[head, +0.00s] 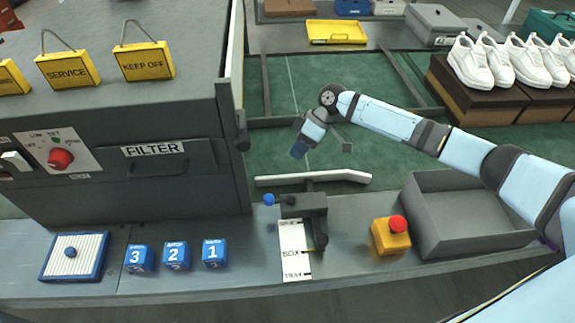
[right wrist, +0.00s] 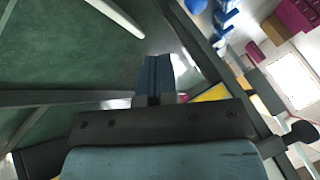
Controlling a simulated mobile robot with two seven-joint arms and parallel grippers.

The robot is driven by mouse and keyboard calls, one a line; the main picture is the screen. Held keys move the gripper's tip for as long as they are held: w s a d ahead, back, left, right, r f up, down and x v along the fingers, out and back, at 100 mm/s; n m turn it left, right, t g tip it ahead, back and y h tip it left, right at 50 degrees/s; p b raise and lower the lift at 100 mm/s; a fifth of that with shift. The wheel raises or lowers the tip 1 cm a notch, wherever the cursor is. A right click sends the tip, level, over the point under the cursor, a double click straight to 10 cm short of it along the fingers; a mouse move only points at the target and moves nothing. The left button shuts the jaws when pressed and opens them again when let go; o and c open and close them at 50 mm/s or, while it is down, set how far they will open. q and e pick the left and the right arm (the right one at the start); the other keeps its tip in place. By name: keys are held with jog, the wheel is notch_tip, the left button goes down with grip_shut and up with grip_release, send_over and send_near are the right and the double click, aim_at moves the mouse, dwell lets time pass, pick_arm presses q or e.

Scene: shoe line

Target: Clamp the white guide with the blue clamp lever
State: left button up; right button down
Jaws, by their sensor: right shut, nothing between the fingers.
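The white guide (head: 313,179) is a long bar with a bent right end, lying across the top of a dark bracket at the bench's far edge. Part of a white bar, probably the guide, also shows in the right wrist view (right wrist: 116,17). The blue clamp lever (head: 269,199) shows as a blue knob at the bracket's left side, below the guide. My right gripper (head: 299,151) is shut and empty, above and beyond the guide and apart from it. Its blue fingers show together in the right wrist view (right wrist: 155,72). My left gripper is not in view.
A white label strip (head: 294,255) lies before the bracket. A yellow box with a red button (head: 392,235) and a grey tray (head: 462,218) stand to the right. Blue numbered blocks (head: 176,255) sit left. The grey FILTER machine (head: 130,140) blocks the left side.

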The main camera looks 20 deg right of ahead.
aim_at(280, 200)
pick_arm(q)
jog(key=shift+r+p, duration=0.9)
jog(key=shift+p, duration=0.05)
pick_arm(e)
jog(key=s+a+f, duration=0.3)
jog(key=a+f, duration=0.4)
jog(key=a, duration=0.1)
jog(key=shift+s+f, duration=0.2)
jog(key=shift+s, duration=0.15)
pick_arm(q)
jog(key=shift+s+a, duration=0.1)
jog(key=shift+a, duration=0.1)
pick_arm(e)
jog(key=shift+d, duration=0.1)
